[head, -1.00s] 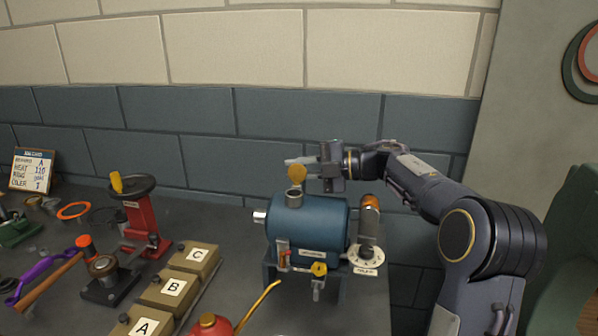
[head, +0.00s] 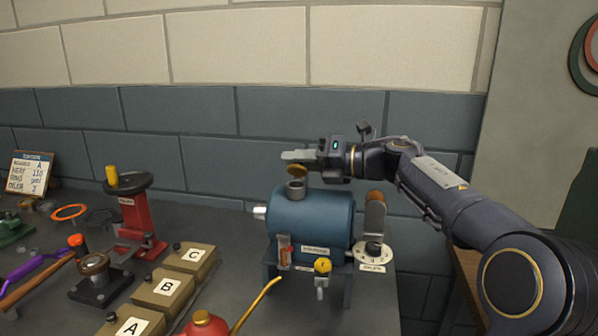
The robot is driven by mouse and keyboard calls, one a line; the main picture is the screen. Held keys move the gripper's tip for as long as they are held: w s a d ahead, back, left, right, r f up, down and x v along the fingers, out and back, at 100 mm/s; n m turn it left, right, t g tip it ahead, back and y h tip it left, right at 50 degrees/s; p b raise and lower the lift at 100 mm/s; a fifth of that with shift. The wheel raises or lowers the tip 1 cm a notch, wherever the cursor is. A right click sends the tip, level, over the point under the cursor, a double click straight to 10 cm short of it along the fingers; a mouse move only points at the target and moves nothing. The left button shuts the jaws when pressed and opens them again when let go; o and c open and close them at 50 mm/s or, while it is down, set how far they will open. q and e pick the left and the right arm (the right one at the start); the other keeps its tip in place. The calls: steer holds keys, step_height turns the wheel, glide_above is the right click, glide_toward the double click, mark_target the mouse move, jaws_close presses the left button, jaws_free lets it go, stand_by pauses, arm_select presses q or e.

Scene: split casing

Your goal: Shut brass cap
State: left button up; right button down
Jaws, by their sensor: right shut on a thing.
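The brass cap (head: 297,169) is a small round lid above the grey filler neck (head: 296,188) on top of the blue casing (head: 312,216). It is tilted, close over the neck's mouth. My right gripper (head: 297,156) reaches in from the right with its fingers at the cap's top edge. The fingers look closed together, and I cannot see clearly how they meet the cap. My left gripper is not in view.
A dial with an upright lever (head: 375,218) stands right of the casing. A yellow knob (head: 322,265) is on its front. A red oil can (head: 207,323), boxes marked A, B and C (head: 190,258) and a red hand-wheel stand (head: 137,217) are to the left.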

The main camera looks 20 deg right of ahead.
steer(key=n+b, duration=0.1)
steer(key=s+f+n+b, duration=0.1)
steer(key=n+b, duration=0.1)
steer(key=a+n+t+b, duration=0.1)
steer(key=n+b, duration=0.1)
steer(key=shift+s+f, duration=0.15)
steer(key=shift+s, duration=0.05)
steer(key=shift+s+a+f+n+y+b, duration=0.1)
steer(key=shift+s+a+n+y+b, duration=0.05)
steer(key=shift+n+b, duration=0.75)
steer(key=shift+s+a+f+n+y+b, duration=0.1)
steer(key=shift+s+n+y+b, duration=0.05)
steer(key=shift+n+b, duration=0.7)
steer(key=shift+r, duration=0.1)
steer(key=c, duration=1.4)
jaws_free()
steer(key=shift+o, duration=0.2)
steer(key=v, duration=0.7)
steer(key=shift+s+d, duration=0.25)
steer(key=shift+s, duration=0.15)
